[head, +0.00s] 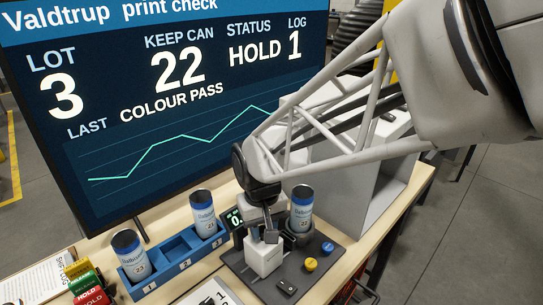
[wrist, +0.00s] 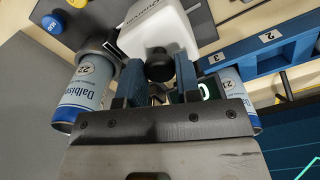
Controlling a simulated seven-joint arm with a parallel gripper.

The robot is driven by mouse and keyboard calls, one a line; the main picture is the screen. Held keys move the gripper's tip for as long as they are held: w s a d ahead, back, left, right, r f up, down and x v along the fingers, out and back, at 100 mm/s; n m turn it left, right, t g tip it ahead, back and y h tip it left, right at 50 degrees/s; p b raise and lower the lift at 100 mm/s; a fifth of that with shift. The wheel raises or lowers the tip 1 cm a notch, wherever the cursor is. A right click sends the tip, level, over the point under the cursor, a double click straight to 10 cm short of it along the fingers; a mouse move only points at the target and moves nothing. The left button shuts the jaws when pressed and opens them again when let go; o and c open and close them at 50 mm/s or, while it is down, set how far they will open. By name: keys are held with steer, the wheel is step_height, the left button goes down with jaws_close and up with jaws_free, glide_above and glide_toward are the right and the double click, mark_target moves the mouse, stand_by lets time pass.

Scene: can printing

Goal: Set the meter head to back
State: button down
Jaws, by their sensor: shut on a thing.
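The meter head, a white block (head: 263,259), stands on the dark grey base plate (head: 237,262), left of a can (head: 301,212) in a round holder. In the wrist view the white meter head (wrist: 160,28) has a black round knob (wrist: 160,68). My gripper (head: 268,232) is over the block from above. Its two fingers (wrist: 160,82) are on either side of the knob and shut on it. The fingertip contact is partly hidden in the head view. The can also shows in the wrist view (wrist: 80,98), beside the meter head.
A small digital display (head: 235,222) stands behind the meter head. A blue rack (head: 172,255) with numbered slots holds two cans at left. Yellow (head: 311,264) and blue (head: 327,247) buttons sit on the plate at right. A large screen (head: 170,100) stands behind, reading KEEP CAN 22, HOLD.

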steer(key=shift+s+a, duration=0.15)
steer(key=c, duration=0.8)
jaws_free()
steer(key=shift+r, duration=3.9)
steer(key=s+d+m+t, duration=0.1)
steer(key=s+d+m, duration=0.1)
steer(key=s+d, duration=0.4)
steer(key=s+d+m+t, duration=0.1)
steer(key=s+d, duration=0.5)
steer(key=d, duration=0.9)
steer(key=shift+s+d+r+m+t, duration=0.15)
steer(key=shift+s+r+m+t, duration=0.2)
steer(key=shift+m, duration=0.55)
